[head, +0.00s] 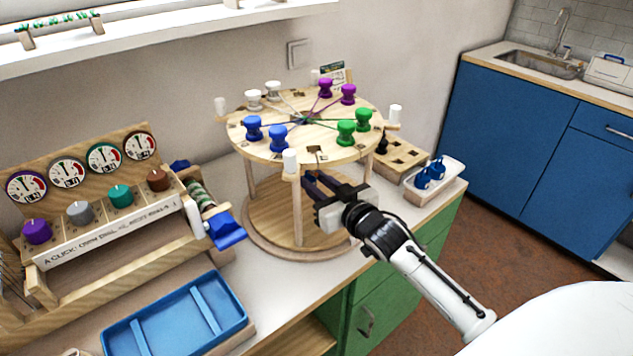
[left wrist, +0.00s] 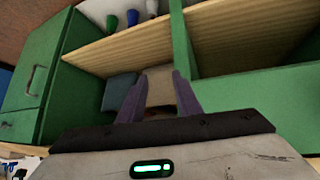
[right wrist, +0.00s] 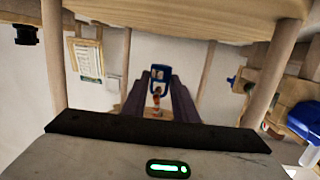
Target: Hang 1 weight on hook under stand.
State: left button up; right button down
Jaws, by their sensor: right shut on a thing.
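The round wooden stand (head: 300,145) stands on the counter with colored bobbins on its top. My right gripper (head: 310,178) is at the near edge, just under the top plate. In the right wrist view my right gripper (right wrist: 158,95) is shut on a small blue weight (right wrist: 160,72), with a thin reddish piece below it between the fingers. The hook under the stand is not clearly visible. Two blue weights (head: 431,173) sit in a white tray at right. My left gripper (left wrist: 160,95) is open, low before the green cabinet, outside the head view.
The stand's legs (head: 297,212) flank the space beneath. A dial panel (head: 100,215) and blue tray (head: 178,318) lie left. Green cabinet shelves (left wrist: 110,55) face my left gripper.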

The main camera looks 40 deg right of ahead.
jog(key=c, duration=1.3)
grip_release()
jog(key=shift+c, duration=0.2)
jog(key=shift+s, duration=0.1)
jog(key=shift+s, duration=0.2)
jog(key=s+r, duration=0.1)
jog(key=s, duration=0.8)
jog(key=shift+s+a+r, duration=0.3)
jog(key=shift+s+r, duration=0.05)
